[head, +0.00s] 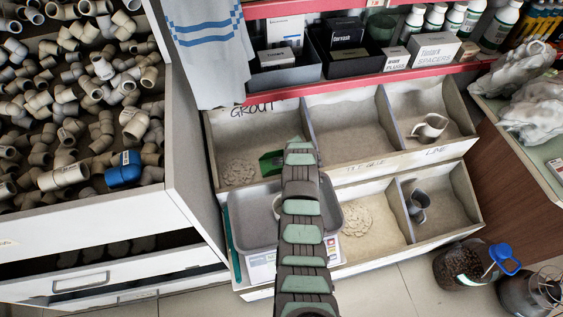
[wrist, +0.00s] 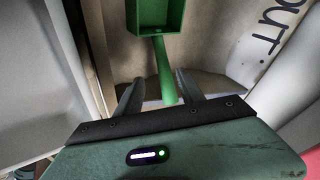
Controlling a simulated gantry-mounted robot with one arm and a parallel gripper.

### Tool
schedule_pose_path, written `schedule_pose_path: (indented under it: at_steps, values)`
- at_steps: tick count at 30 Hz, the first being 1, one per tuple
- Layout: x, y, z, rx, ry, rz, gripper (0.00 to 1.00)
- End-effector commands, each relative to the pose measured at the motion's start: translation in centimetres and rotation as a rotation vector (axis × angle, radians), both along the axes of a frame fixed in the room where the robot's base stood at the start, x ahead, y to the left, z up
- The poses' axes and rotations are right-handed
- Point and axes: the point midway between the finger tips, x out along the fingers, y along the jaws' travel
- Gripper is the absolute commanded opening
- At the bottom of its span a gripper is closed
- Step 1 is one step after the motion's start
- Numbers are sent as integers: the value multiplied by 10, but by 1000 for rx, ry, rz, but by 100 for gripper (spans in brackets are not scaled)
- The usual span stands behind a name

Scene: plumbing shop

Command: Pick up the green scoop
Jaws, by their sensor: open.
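The green scoop (head: 270,164) lies in the upper left bin, marked GROUT, just left of the end of my arm, which hides part of it. In the wrist view the scoop (wrist: 162,18) has its square bowl at the top and its handle pointing down toward me. My gripper (wrist: 159,92) is open, with one finger on each side of the handle's end. The handle appears between the fingers, with gaps on both sides; I cannot tell how its depth compares with the fingertips. In the head view my gripper's fingers are hidden behind my arm.
The bin walls (head: 384,112) are close around. A grey tray (head: 242,220) stands below, partly under my arm. Metal scoops stand in the right bins (head: 430,127). A shelf with boxes (head: 345,35) lies behind, and a fittings cabinet (head: 185,150) at left.

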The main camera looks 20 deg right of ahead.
Motion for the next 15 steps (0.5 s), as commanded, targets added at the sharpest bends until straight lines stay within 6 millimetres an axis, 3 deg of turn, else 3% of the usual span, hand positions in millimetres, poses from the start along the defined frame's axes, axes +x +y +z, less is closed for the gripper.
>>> schedule_pose_path:
  at_steps: [15]
  values:
    - [17,-6,-21,1,1,0,45]
